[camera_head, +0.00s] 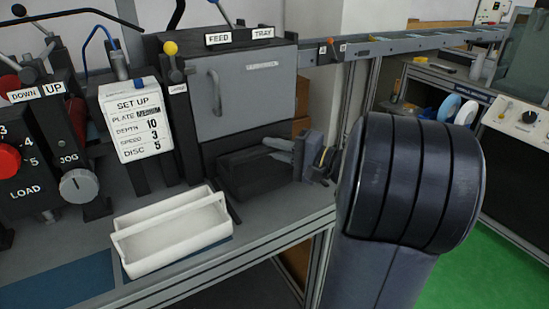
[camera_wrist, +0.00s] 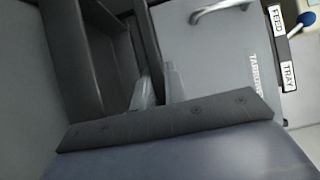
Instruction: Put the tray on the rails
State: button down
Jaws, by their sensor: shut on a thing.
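A dark grey, open tray (camera_head: 245,178) sits low in front of the machine, below the grey door. It also shows in the wrist view (camera_wrist: 75,50) as a dark frame with a recess. My gripper (camera_head: 278,153) reaches in from the right. Its two light grey fingers, also in the wrist view (camera_wrist: 158,88), close on either side of the tray's near wall. The tray's far side and underside are hard to make out.
A white two-compartment tray (camera_head: 172,238) lies on the bench's front edge. The grey door (camera_head: 245,90) with a handle stands behind the dark tray. A set-up card (camera_head: 135,120), levers and a knob (camera_head: 78,185) are on the left. Green floor (camera_head: 470,250) is open at lower right.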

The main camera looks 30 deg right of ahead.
jog(key=shift+f, duration=0.9)
jog(key=shift+w+f, duration=0.2)
jog(key=shift+f, duration=0.1)
jog(key=shift+f, duration=0.1)
jog(key=c, duration=1.5)
grip_release()
jog(key=shift+o, duration=0.2)
jog(key=shift+r, duration=0.2)
jog(key=v, duration=1.2)
jog(key=shift+f, duration=0.15)
